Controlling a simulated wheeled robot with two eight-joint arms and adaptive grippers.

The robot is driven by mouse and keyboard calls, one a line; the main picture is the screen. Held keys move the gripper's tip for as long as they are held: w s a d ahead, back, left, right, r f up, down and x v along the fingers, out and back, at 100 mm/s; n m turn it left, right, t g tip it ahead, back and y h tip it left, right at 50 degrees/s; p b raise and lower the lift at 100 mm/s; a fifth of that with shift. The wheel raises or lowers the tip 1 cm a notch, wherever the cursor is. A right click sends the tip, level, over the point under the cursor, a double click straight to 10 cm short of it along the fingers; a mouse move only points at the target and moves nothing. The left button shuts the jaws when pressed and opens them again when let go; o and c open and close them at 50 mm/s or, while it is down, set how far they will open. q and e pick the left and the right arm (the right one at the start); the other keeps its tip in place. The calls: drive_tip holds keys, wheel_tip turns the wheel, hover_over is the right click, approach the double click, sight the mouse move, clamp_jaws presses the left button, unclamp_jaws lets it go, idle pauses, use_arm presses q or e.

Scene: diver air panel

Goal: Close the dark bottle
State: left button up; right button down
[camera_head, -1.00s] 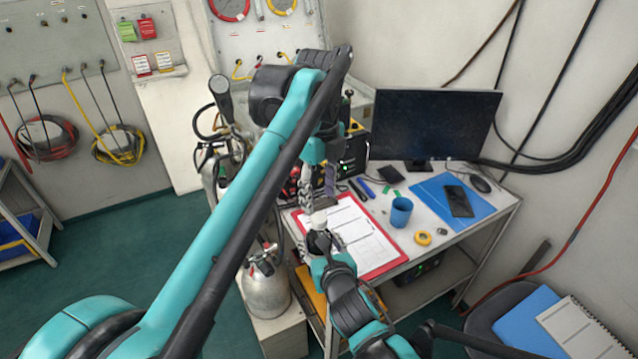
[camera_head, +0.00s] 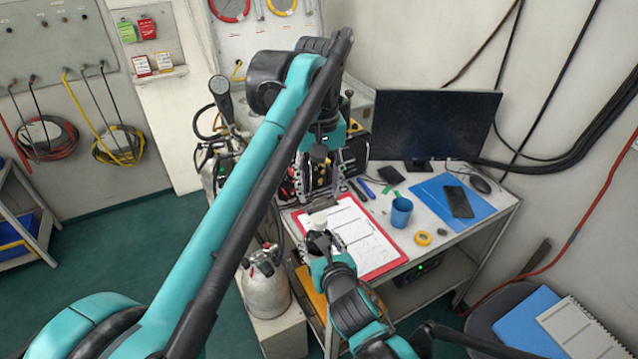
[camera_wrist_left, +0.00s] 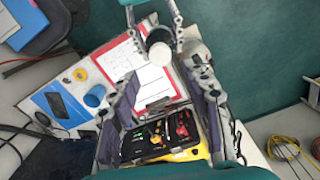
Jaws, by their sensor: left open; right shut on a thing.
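My right gripper (camera_head: 320,238) is shut on a small round thing with a pale top (camera_head: 318,219), held over the table's front left area.
A red clipboard (camera_head: 392,262) with paper lies under the grippers. A blue cup (camera_head: 401,212), yellow tape roll (camera_head: 423,238) and blue mat (camera_head: 428,188) lie to the right. A monitor (camera_head: 435,125) stands behind. A yellow-edged tool case (camera_wrist_left: 187,156) and a metal tank (camera_head: 266,292) are near.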

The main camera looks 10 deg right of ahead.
sight(319, 218)
use_arm(q)
drive_tip(key=n, duration=0.7)
drive_tip(key=shift+r+n, duration=0.25)
drive_tip(key=shift+n, duration=0.05)
drive_tip(key=shift+f, duration=4)
drive_tip(key=shift+c, duration=0.4)
clamp_jaws()
